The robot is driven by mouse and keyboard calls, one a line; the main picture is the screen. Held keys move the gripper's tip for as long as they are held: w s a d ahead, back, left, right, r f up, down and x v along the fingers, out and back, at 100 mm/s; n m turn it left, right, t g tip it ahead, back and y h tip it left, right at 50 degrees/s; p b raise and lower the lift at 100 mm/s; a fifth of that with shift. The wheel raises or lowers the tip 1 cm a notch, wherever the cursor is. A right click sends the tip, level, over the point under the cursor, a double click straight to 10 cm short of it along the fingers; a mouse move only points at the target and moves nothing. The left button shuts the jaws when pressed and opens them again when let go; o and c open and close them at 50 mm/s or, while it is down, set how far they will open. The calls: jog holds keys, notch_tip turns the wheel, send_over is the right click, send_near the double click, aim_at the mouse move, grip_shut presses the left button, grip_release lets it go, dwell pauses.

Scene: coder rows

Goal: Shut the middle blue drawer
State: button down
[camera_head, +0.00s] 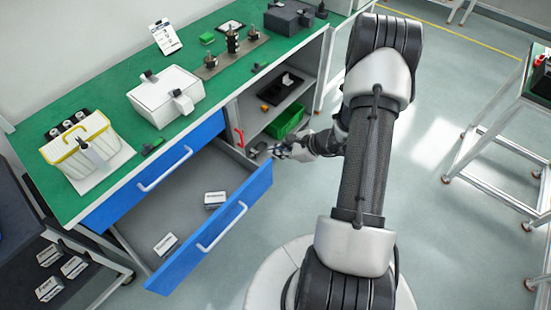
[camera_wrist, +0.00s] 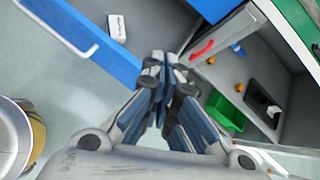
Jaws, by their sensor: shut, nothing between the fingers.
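The open blue drawer (camera_head: 232,215) is pulled out of the workbench below a shut blue drawer (camera_head: 168,165). Its blue front carries a white bar handle (camera_head: 222,228), and two small white boxes lie inside. My gripper (camera_head: 272,152) is just past the right end of the drawer front, near the open cabinet bay. In the wrist view my gripper (camera_wrist: 163,70) has its fingers together with nothing between them. The blue front (camera_wrist: 100,40) shows there at upper left, with its handle (camera_wrist: 60,32). I cannot tell whether the gripper touches the drawer.
The open bay right of the drawers holds a green bin (camera_head: 286,121) and a black tray (camera_head: 281,88). A red handle (camera_head: 239,137) stands at its left edge. The green worktop (camera_head: 110,95) carries several items. Open floor (camera_head: 440,90) lies to the right.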

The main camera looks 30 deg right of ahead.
jog(key=s+d+f+m+h, duration=0.1)
jog(key=s+d+f+m, duration=0.2)
jog(key=f, duration=0.3)
jog(key=s+d+f+m+h, duration=0.1)
jog(key=s+d+f+m, duration=0.15)
jog(key=f, duration=0.35)
jog(key=shift+m, duration=0.25)
jog(key=b+x, duration=0.1)
jog(key=x, duration=0.3)
jog(key=w+r+b+x, duration=0.1)
jog(key=x, duration=0.3)
jog(key=w+r+b+x, duration=0.1)
jog(key=x, duration=0.3)
jog(key=shift+w+d+f, duration=0.15)
jog(key=shift+w+f, duration=0.05)
jog(key=shift+w, duration=0.1)
